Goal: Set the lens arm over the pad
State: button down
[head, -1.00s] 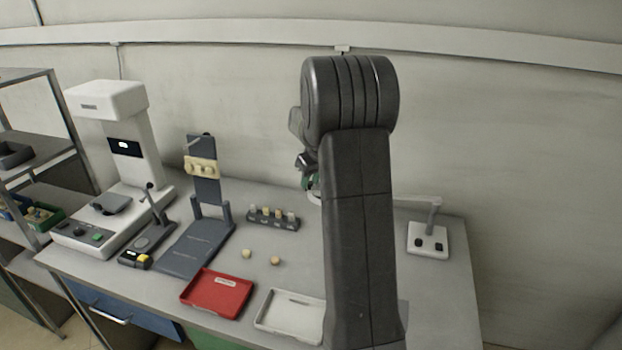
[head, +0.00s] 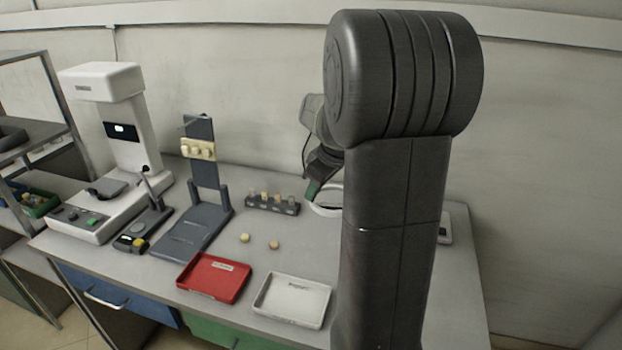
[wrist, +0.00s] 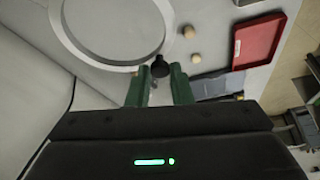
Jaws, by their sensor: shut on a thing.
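The lens arm's white ring (head: 325,209) shows in the head view at the back right, partly behind my arm. In the wrist view the ring (wrist: 69,42) is large at the top, around a clear lens. A black knob (wrist: 159,66) sits at the ring's edge. My gripper (wrist: 160,82) has its green fingers shut on this knob; it also shows in the head view (head: 313,189) at the ring's left edge. The white lens stand (head: 445,230) is mostly hidden by my arm. I cannot tell which surface is the pad.
A dark rack with several pegs (head: 272,207) stands left of the ring, with two tan pieces (head: 274,245) in front. A red tray (head: 213,278) and a white tray (head: 291,300) lie at the front. A grey stand (head: 182,240) and white machine (head: 88,222) are farther left.

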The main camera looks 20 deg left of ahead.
jog(key=s+d+n+g+b, duration=0.1)
jog(key=s+d+n, duration=0.2)
jog(key=s+d, duration=0.4)
jog(key=s+d+n+g+b, duration=0.1)
jog(key=s+d+n, duration=0.3)
jog(key=d, duration=0.8)
jog(key=shift+s+g+b, duration=0.4)
jog(key=shift+s, duration=1)
jog(key=c, duration=1.3)
grip_release()
jog(key=shift+r, duration=0.1)
jog(key=p+v, duration=0.1)
jog(key=v, duration=1.2)
jog(key=shift+r, duration=0.35)
